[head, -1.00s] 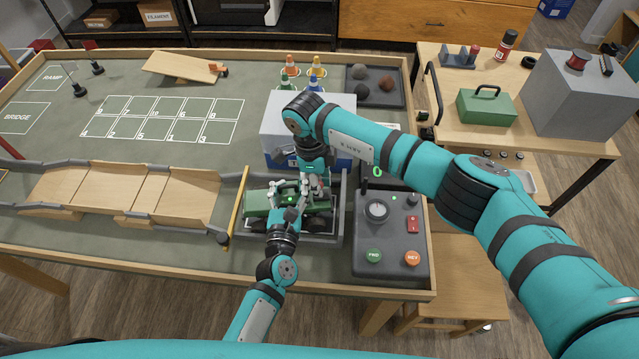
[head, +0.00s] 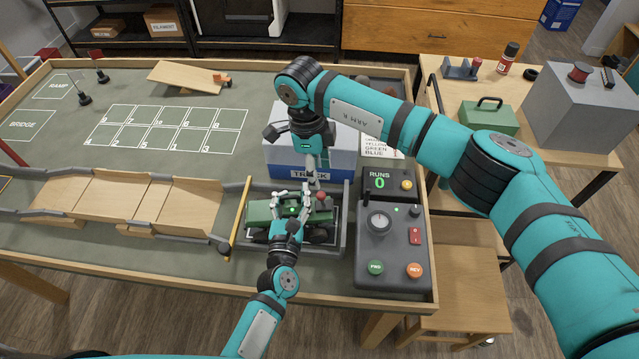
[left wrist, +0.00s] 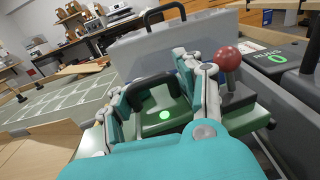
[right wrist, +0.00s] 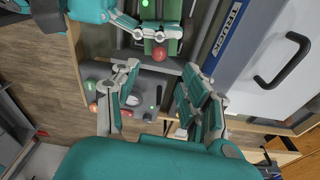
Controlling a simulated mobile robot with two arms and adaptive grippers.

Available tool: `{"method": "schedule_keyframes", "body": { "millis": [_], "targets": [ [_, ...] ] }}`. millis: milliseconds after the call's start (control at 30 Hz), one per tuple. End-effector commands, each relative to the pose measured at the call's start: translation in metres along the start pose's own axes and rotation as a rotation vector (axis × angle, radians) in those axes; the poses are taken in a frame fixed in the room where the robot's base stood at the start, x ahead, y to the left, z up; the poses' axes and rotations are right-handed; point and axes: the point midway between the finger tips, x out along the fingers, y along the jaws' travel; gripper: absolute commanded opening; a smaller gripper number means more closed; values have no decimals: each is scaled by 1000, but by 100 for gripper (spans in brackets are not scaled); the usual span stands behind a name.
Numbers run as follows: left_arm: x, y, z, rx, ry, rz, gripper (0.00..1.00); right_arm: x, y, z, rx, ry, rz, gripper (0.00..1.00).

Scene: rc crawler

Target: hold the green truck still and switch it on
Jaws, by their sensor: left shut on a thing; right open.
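The green truck (head: 258,211) sits upright in a grey-walled bay at the table's front. My left gripper (head: 291,203) is shut on its body from the front; the fingers also show in the left wrist view (left wrist: 165,88). A small green light (left wrist: 164,115) glows on the truck between these fingers. A red ball knob (head: 321,195) on a short stalk stands at the truck's right end; it also shows in the left wrist view (left wrist: 228,58). My right gripper (head: 311,174) is open above and behind the knob. In the right wrist view the knob (right wrist: 160,53) appears between its fingertips, apart from them.
A control console (head: 376,268) with dial and buttons is to the right, below a RUNS display (head: 376,182) reading 0. A wooden ramp track (head: 130,205) and a yellow gate bar (head: 240,215) lie left.

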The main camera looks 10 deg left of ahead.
Motion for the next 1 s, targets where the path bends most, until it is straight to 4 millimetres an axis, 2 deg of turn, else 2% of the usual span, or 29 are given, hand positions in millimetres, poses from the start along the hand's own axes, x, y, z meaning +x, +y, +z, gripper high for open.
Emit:
{"method": "schedule_keyframes", "body": {
  "millis": [33,200,533,700,867,1000],
  "targets": [
    [-3,0,-8,5,15,-2,0,-8,0,0,-1,0,-2,45],
    [-3,0,-8,5,16,-2,0,-25,0,0,0,0,0,45],
    [-3,0,-8,5,15,-2,0,-28,0,0,0,0,1,45],
    [-3,0,-8,5,15,-2,0,-19,7,1,21,-45,50,23],
    [-3,0,-8,5,15,-2,0,9,34,3,142,-241,267,2],
    [-3,1,-8,4,15,-1,0,30,56,-8,360,-490,535,0]
  ]
}}
